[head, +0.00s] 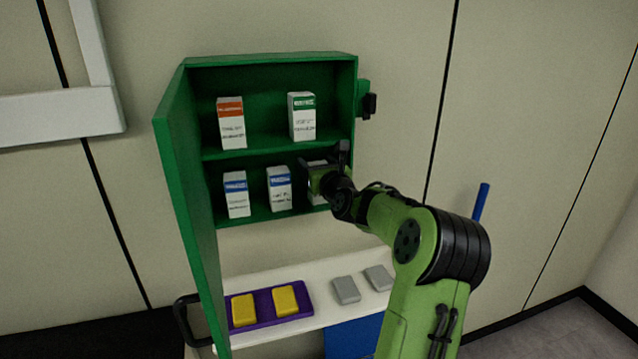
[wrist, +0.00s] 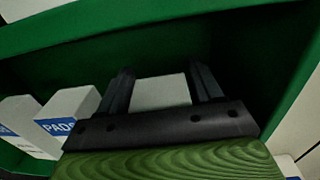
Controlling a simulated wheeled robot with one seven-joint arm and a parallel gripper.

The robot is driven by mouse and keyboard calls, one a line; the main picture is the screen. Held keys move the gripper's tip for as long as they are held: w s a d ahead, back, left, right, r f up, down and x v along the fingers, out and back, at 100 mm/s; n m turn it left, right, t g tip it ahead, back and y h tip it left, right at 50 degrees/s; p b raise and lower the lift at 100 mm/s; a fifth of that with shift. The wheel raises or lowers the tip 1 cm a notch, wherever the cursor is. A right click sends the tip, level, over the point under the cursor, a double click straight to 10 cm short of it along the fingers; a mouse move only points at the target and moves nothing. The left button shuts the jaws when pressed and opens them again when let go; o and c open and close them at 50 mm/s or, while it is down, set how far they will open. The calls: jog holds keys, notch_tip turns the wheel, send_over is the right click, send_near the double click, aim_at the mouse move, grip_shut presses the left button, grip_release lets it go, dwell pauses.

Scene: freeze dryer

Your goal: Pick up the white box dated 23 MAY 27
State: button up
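Several white boxes stand in the open green cabinet, and their dates are too small to read. On the upper shelf are an orange-topped box (head: 231,124) and a green-topped box (head: 302,117). On the lower shelf are two blue-banded boxes, left (head: 236,194) and middle (head: 279,189), and a right box (head: 317,197) partly hidden by my gripper (head: 326,163). In the wrist view my gripper (wrist: 162,88) has its fingers on either side of a white box (wrist: 160,93). I cannot tell whether they press on it. A neighbouring box (wrist: 66,118) reading "PADS" stands to the left.
The cabinet's right wall (wrist: 302,100) is close to my gripper, with the shelf edge (head: 270,148) above. The cabinet door (head: 188,200) stands open at left. Below, a white surface (head: 325,312) holds a purple tray (head: 263,306) with yellow blocks, and grey blocks (head: 346,290).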

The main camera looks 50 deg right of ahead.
jog(key=c, duration=0.7)
jog(key=shift+o, duration=0.2)
jog(key=shift+r, duration=0.1)
